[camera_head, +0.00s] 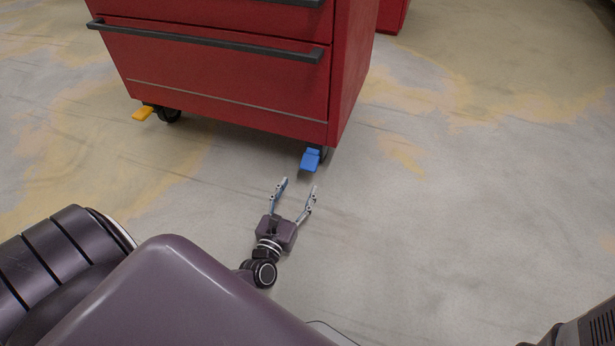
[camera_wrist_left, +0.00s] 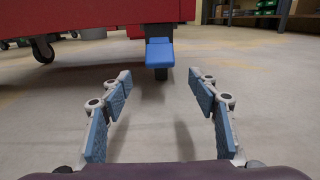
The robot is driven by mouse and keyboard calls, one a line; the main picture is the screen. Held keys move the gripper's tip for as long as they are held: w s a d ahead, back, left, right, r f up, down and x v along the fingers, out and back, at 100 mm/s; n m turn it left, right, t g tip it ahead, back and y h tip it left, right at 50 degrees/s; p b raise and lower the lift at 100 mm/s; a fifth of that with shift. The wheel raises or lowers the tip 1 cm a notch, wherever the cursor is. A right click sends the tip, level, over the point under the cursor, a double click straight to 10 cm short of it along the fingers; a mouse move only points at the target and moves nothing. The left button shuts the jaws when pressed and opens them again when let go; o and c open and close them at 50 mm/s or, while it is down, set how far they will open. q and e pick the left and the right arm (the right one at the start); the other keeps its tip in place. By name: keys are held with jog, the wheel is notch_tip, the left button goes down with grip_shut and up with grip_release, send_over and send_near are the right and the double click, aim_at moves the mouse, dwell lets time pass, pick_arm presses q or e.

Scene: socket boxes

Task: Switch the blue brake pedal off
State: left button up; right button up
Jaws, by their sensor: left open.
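The blue brake pedal (camera_head: 311,160) sticks out from the caster under the near right corner of the red tool cabinet (camera_head: 230,85). In the left wrist view the blue pedal (camera_wrist_left: 159,53) is ahead, upper middle, between the lines of the fingers, with the dark caster wheel below it. My left gripper (camera_head: 299,186) is open and empty, low over the floor, just short of the pedal and not touching it. Its two fingers also show in the left wrist view (camera_wrist_left: 164,82), spread apart. My right gripper is not in view.
A yellow pedal (camera_head: 142,113) sits by the cabinet's left caster (camera_head: 169,115). Another red cabinet (camera_head: 392,15) stands behind. A shelf (camera_wrist_left: 250,15) shows at the back right in the wrist view. The floor around my gripper and to the right is clear.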

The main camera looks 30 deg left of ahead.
aim_at(307, 170)
pick_arm(q)
jog(key=b+x, duration=0.2)
jog(key=x, duration=0.4)
jog(key=shift+w+f+b, duration=0.1)
jog(key=shift+b, duration=0.25)
jog(key=shift+w+a, duration=0.15)
jog(key=shift+w, duration=0.5)
grip_shut()
